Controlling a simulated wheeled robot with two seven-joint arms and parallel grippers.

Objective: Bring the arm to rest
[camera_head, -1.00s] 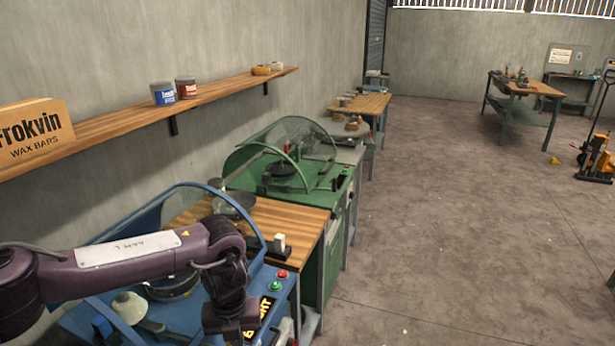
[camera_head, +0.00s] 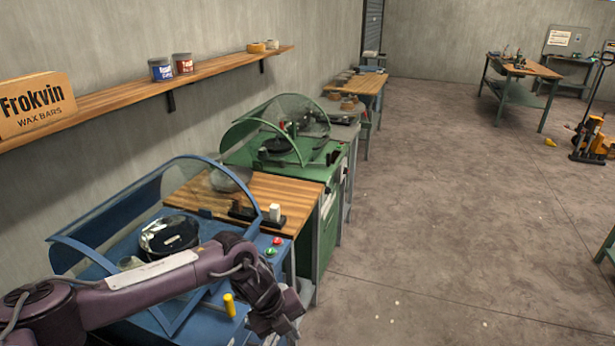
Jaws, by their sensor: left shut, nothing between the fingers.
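My left arm comes in from the lower left, and my left gripper (camera_head: 280,322) hangs at the front right corner of the blue machine (camera_head: 75,256). The gripper points down; its fingers are shut and empty, close to the picture's bottom edge. The blue machine has a clear curved hood, a dark round bowl-like piece (camera_head: 168,236) inside, and green and red buttons (camera_head: 274,246) on its right side. A yellow handle (camera_head: 229,305) stands on its front, left of the gripper. My right gripper is not in view.
A wooden bench top (camera_head: 290,190) with small blocks joins the blue machine to a green machine (camera_head: 318,220). A wall shelf (camera_head: 120,110) holds tins and a wax box. A yellow pallet jack (camera_head: 592,148) stands far right.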

